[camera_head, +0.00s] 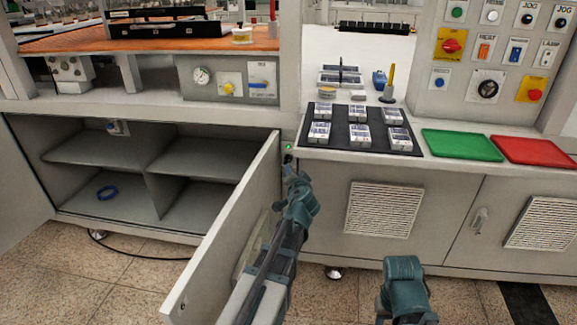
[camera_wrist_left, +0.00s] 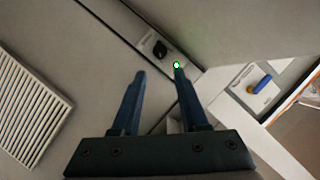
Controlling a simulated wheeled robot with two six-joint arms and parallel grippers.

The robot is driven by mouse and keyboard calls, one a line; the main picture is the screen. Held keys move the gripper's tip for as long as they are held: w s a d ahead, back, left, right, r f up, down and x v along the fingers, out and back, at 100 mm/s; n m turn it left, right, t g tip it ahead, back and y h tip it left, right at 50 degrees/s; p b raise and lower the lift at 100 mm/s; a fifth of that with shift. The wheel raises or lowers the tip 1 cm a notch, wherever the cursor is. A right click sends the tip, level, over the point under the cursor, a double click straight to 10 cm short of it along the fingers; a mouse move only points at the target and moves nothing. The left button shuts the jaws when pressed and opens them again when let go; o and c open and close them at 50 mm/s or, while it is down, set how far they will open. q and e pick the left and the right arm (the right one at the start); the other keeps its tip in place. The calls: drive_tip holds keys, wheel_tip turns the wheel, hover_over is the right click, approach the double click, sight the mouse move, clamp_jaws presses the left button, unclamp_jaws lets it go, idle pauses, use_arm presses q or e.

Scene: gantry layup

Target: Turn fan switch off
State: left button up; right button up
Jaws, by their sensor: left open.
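A small black rotary switch (camera_wrist_left: 160,49) sits on a narrow post face in the left wrist view, beside a lit green lamp (camera_wrist_left: 177,65). In the head view the green lamp (camera_head: 289,147) shows at the post below the bench edge; the switch is mostly lost at my gripper's tips. Its label is too small to read. My left gripper (camera_wrist_left: 159,70) is open and empty, with its fingertips just short of the switch and one finger overlapping the lamp's edge in view. It also shows in the head view (camera_head: 288,167). My right gripper is not in view; only part of that arm shows.
An open cabinet door (camera_head: 235,215) stands close to my left arm. A black mat (camera_head: 348,137) with several small packs, a green tray (camera_head: 461,145) and a red tray (camera_head: 537,150) lie on the bench. A control panel (camera_head: 455,105) stands at right.

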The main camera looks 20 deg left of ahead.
sight(288, 161)
use_arm(q)
drive_tip(key=b+x, duration=0.2)
drive_tip(key=x, duration=0.9)
drive_tip(key=shift+w+a+b, duration=0.15)
drive_tip(key=shift+w+b, duration=0.15)
drive_tip(key=shift+b, duration=0.05)
drive_tip(key=shift+c, duration=0.3)
clamp_jaws()
